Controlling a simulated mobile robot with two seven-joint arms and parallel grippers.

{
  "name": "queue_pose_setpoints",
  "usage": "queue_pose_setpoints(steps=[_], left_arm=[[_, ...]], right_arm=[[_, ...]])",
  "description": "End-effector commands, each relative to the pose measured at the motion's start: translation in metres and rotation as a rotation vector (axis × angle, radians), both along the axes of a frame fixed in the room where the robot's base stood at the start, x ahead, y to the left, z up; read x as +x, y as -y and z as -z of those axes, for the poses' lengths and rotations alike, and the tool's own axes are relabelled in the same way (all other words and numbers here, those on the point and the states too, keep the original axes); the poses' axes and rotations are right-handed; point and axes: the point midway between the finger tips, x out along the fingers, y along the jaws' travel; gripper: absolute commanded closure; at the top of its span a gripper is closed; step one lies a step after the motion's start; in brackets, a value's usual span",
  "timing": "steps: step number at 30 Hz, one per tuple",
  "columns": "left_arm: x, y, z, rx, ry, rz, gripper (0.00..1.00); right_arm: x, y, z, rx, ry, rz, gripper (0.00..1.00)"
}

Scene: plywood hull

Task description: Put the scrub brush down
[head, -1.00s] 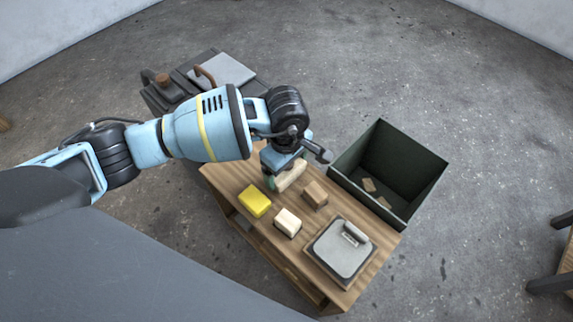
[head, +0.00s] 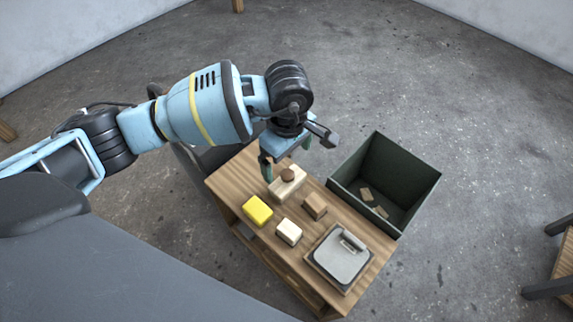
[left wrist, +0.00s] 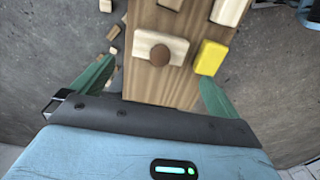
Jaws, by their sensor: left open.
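The scrub brush (head: 291,188), a cream block with a round brown knob, lies on the far left part of the wooden table (head: 228,180), knob up. In the left wrist view the brush (left wrist: 176,45) lies ahead of the spread green fingers, with nothing between them. My left gripper (head: 279,160) is open and empty, just above and behind the brush in the head view. It also shows in the left wrist view (left wrist: 156,72). My right gripper is not in view.
A yellow sponge-like block (head: 257,210), a cream block (head: 289,231) and a brown block (head: 315,206) sit near the brush. A grey-topped scale-like device (head: 338,259) is at the near end. A dark green bin (head: 345,188) with small pieces inside stands beside the table.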

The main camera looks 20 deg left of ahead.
Motion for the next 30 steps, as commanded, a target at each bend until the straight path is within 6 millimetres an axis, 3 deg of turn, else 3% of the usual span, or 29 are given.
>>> queue_pose_setpoints(steps=[3,7,25,30], left_arm=[[0.000,0.000,-0.016,0.000,0.002,0.000,0.00],[0.000,0.000,-0.024,0.000,0.000,-0.001,0.00],[-0.001,0.001,-0.025,-0.003,-0.002,-0.001,0.00],[-0.024,0.026,-0.023,-0.121,-0.065,-0.018,0.00]], right_arm=[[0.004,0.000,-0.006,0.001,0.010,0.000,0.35],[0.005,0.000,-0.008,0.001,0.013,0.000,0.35],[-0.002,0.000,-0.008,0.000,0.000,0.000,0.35],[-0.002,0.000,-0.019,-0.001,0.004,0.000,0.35]])
